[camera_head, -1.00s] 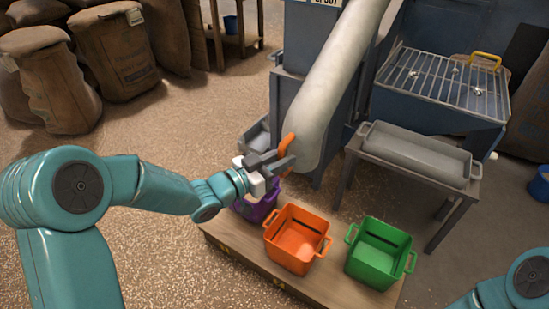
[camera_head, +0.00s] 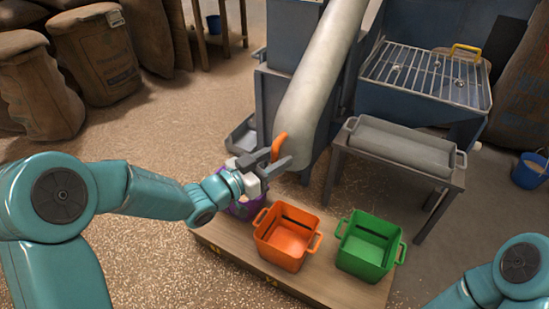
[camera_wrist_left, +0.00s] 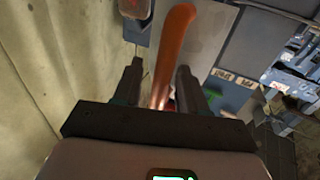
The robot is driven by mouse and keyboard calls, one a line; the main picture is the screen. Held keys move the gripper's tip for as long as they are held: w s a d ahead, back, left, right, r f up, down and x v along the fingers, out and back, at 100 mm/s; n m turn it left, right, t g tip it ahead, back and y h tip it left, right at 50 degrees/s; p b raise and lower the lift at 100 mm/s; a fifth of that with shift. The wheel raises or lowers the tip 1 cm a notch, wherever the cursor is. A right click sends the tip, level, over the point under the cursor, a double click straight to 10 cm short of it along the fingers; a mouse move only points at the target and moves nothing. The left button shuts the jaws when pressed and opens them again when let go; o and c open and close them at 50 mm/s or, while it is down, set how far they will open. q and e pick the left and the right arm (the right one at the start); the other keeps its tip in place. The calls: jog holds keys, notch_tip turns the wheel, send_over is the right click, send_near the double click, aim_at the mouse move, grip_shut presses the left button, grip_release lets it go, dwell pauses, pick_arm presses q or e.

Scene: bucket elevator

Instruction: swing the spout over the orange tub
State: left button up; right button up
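The grey spout (camera_head: 318,75) slants down in the head view. Its lower end hangs behind my left gripper, near the purple tub (camera_head: 242,209). An orange handle (camera_head: 279,144) sits at the spout's lower end and also shows in the left wrist view (camera_wrist_left: 173,45). My left gripper (camera_head: 275,163) is at this handle. Its fingers (camera_wrist_left: 160,88) are apart, with the handle between them and a gap visible beside it. The orange tub (camera_head: 284,238) stands to the right of the purple one, not under the spout's end. My right gripper is out of view.
A green tub (camera_head: 368,245) stands right of the orange tub on a low wooden platform (camera_head: 225,240). A grey bench with a trough (camera_head: 405,150) and a blue grated bin (camera_head: 430,75) stand behind. Sacks (camera_head: 90,55) fill the back left. The floor at left is clear.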

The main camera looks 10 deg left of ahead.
pick_arm(q)
jog(key=p+v, duration=0.2)
jog(key=v, duration=1.4)
jog(key=shift+s+a+p, duration=0.15)
jog(key=shift+p, duration=0.2)
